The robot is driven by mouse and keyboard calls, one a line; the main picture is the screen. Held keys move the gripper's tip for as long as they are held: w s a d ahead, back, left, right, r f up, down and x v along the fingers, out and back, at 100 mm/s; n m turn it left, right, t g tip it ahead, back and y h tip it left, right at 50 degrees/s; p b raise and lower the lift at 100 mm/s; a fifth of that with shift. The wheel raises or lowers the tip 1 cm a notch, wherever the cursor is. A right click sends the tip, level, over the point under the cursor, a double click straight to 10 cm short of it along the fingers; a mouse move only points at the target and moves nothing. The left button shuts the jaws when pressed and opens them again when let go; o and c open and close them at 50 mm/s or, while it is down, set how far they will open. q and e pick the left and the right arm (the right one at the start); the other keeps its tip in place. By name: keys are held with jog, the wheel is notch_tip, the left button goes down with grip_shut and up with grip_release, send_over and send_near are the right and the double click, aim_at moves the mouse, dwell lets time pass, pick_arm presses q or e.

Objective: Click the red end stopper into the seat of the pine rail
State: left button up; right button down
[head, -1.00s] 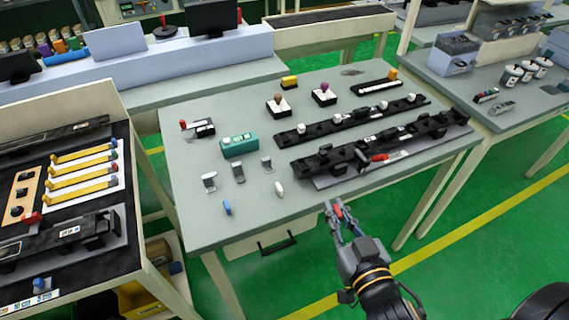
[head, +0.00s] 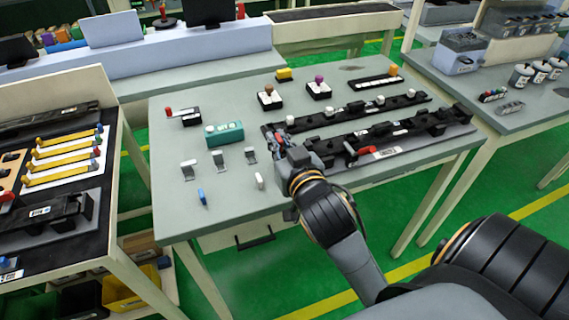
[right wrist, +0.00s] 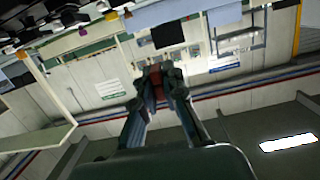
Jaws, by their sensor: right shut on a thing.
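My right gripper (head: 279,138) is at the left end of the rails on the middle table and is shut on the red end stopper (head: 279,139). The stopper also shows as a small red piece (right wrist: 157,82) between the fingertips in the right wrist view. Two long black rails lie on the table: a rear one (head: 345,113) with white knobs and a front one (head: 400,128) with raised black blocks. Neither looks pine-coloured, and I cannot tell which is meant. My gripper hides the front rail's left end; contact is unclear. My left gripper is not in view.
A red-handled lever (head: 362,151) sits on the front rail. A teal box (head: 224,133), small grey clips (head: 219,158) and a blue piece (head: 202,197) lie to the left. The left bench (head: 105,185) holds yellow strips.

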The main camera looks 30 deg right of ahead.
jog(key=w+d+f, duration=0.1)
jog(key=f, duration=0.1)
jog(key=w+d+f, duration=0.3)
jog(key=shift+w+d+f+p, duration=0.3)
jog(key=shift+d+f+p, duration=0.05)
jog(key=shift+f+p, duration=0.05)
jog(key=shift+w+d+f, duration=0.3)
jog(key=shift+w+f, duration=0.05)
jog(key=shift+f, duration=0.2)
notch_tip(320, 180, down, 3)
jog(key=shift+f, duration=0.1)
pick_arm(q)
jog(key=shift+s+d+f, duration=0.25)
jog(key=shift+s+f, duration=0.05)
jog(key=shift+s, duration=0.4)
pick_arm(e)
jog(key=shift+f, duration=0.1)
